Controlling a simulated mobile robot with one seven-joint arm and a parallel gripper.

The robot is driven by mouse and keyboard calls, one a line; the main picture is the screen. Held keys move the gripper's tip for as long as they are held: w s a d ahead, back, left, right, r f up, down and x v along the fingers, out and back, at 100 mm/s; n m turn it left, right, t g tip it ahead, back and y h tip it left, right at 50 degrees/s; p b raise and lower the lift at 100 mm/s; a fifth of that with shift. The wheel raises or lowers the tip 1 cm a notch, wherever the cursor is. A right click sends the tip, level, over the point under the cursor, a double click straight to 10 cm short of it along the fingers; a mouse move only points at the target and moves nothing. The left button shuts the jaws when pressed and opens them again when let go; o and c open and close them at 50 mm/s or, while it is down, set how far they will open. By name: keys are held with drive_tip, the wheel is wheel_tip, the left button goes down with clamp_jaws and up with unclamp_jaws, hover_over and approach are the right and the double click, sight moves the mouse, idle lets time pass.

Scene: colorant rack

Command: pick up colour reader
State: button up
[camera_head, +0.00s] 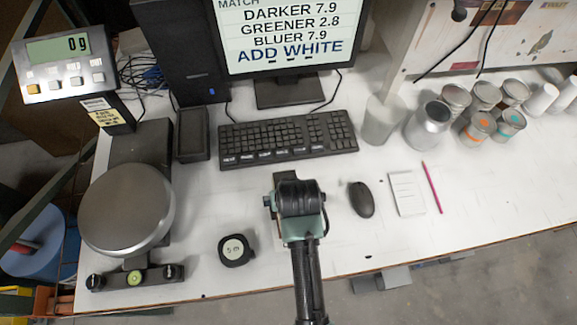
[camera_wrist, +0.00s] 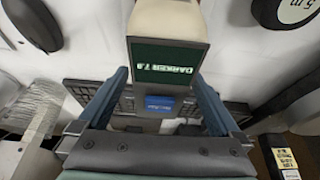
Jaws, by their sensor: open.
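The colour reader (camera_wrist: 166,22) has a cream body and a dark green screen reading "DARKER 7.9". It shows at the top middle of the wrist view. My gripper (camera_wrist: 160,82) is open, with one blue-grey finger on each side of the reader's screen end. I cannot tell whether either finger touches it. In the head view my gripper (camera_head: 298,198) is over the white bench, in front of the keyboard, and the reader is hidden beneath it. A small blue patch (camera_wrist: 160,102) lies just below the screen in the wrist view; I cannot tell what it belongs to.
A black keyboard (camera_head: 288,139) lies behind my gripper. A tape measure (camera_head: 235,250) is to its left, a mouse (camera_head: 361,199) and notepad (camera_head: 406,193) to its right. A scale (camera_head: 126,208) stands at left, several cans (camera_head: 428,125) at right. A monitor (camera_head: 282,38) stands behind.

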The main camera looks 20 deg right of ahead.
drive_tip(key=shift+x, duration=0.8)
clamp_jaws()
drive_tip(key=shift+w+r, duration=0.1)
